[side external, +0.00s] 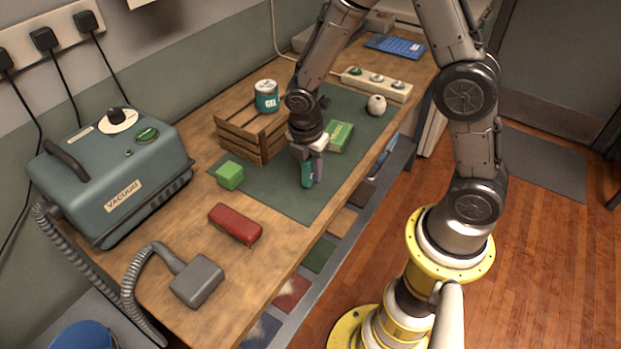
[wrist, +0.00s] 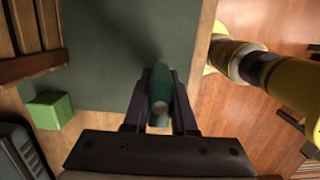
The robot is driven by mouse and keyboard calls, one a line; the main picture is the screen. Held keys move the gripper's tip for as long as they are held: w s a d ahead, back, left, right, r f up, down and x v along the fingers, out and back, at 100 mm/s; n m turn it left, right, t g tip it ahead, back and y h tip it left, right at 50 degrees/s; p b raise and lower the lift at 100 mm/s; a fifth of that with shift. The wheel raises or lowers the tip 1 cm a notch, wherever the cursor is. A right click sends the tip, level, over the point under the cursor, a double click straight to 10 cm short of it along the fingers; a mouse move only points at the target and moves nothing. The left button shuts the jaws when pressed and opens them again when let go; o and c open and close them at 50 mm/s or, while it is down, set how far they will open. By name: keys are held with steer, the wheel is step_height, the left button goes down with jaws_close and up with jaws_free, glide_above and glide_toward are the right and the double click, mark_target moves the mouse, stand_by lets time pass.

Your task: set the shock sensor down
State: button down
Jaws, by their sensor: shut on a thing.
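My gripper (side external: 310,172) points down over the dark green mat (side external: 269,183) on the wooden bench. It is shut on a small teal object (side external: 306,176), which I take to be the shock sensor. In the wrist view the teal object (wrist: 160,84) sits upright between both fingers of my gripper (wrist: 161,104), with a pale round spot on it. Its lower end is close to the mat; I cannot tell whether it touches.
A green box (side external: 340,136) lies behind my gripper, and a green block (side external: 229,176) and red block (side external: 235,223) lie to the left. A wooden crate (side external: 240,137) bears a teal jar (side external: 266,97). A round beige object (side external: 376,105) stands farther back. The mat's front part is clear.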

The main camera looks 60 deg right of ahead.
mark_target(310, 180)
steer(key=shift+w+f, duration=0.15)
steer(key=shift+f, duration=1.6)
steer(key=shift+f, duration=0.1)
steer(key=c, duration=0.7)
jaws_free()
steer(key=r, duration=0.4)
steer(key=a+r, duration=0.1)
steer(key=r, duration=0.7)
steer(key=shift+a, duration=0.35)
steer(key=shift+s+d+r+m+t+y, duration=0.1)
steer(key=shift+s+r+m+t+y, duration=0.2)
steer(key=shift+s+r+m+t, duration=1.45)
steer(key=shift+s+r+m+t+y, duration=0.1)
steer(key=shift+s+r+m+y, duration=0.2)
steer(key=shift+s+r+m, duration=3.1)
steer(key=shift+s+d+r+m+t+y, duration=0.1)
steer(key=shift+s+r+m+t+y, duration=0.2)
steer(key=shift+s+r+m+t, duration=2.1)
